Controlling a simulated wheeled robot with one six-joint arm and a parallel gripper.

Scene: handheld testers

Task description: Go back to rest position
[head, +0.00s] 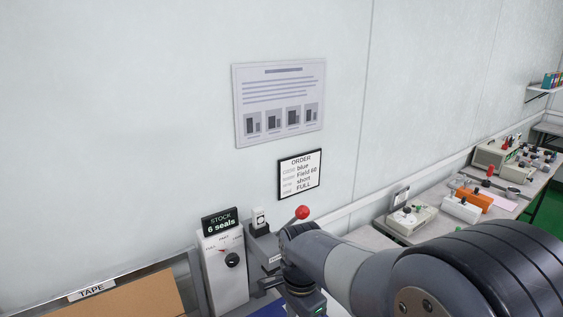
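My arm reaches in from the lower right in the head view and ends near the bottom middle, beside a grey unit with a red ball-topped lever (302,212). Its dark wrist joints hang down toward the bottom edge. My gripper's fingers do not show; they are below the picture or hidden by the wrist. Whether they hold anything cannot be seen.
A white box with a black knob (232,259) and a "STOCK 6 seals" display (222,222) stand left of the wrist. A cardboard box (130,300) is at lower left. An order card (300,174) hangs on the wall. Benches with testers (411,218) run right.

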